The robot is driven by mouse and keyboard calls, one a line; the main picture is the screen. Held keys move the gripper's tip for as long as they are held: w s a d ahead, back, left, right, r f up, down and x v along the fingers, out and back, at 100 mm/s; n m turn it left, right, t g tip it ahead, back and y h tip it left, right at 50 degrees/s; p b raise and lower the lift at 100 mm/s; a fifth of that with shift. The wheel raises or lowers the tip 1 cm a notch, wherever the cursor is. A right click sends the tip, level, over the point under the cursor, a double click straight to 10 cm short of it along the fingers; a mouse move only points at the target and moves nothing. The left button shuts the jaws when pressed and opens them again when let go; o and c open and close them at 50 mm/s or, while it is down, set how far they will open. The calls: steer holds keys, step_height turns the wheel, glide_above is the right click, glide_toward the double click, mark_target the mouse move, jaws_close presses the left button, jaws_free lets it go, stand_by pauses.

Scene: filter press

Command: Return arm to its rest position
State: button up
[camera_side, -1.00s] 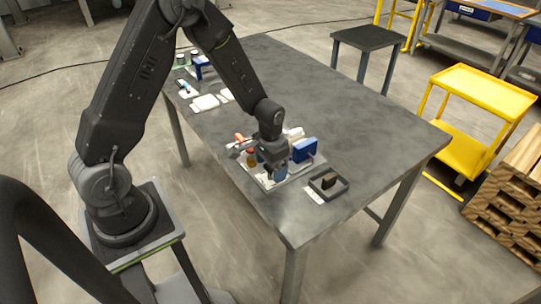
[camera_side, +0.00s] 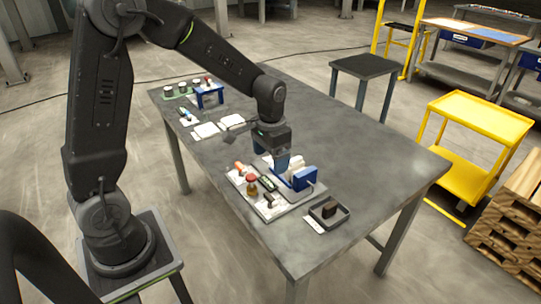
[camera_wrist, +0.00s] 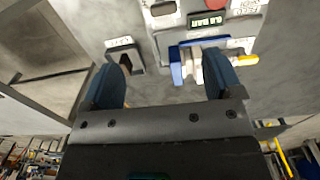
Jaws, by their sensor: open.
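My gripper (camera_side: 283,160) points down above the filter press board (camera_side: 266,212) on the grey table. In the wrist view my gripper (camera_wrist: 165,85) shows two blue fingers spread wide with nothing between them. The board carries a blue press block (camera_side: 303,179), a white cylindrical part, a dark display and a red-topped knob (camera_side: 252,186). In the wrist view the display (camera_wrist: 207,20) and a blue-and-white press part (camera_wrist: 190,62) lie beyond the fingers. The gripper partly covers the press in the side view.
A small tray (camera_side: 328,213) with a dark brown piece sits near the table's front corner. White pads (camera_side: 206,130), a blue stand (camera_side: 209,94) and several small jars stand at the far left end. The table's right half (camera_side: 375,140) is clear.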

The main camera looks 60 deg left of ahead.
steer(key=s+d+r+t, duration=0.2)
steer(key=s+d+r, duration=0.1)
steer(key=s+r, duration=0.4)
steer(key=s+d+r+t, duration=0.3)
steer(key=s+r, duration=0.4)
steer(key=s, duration=0.3)
steer(key=shift+s+d+t, duration=0.2)
steer(key=shift+s+t, duration=0.05)
steer(key=shift+t, duration=0.05)
steer(key=shift+c, duration=0.2)
stand_by(0.6)
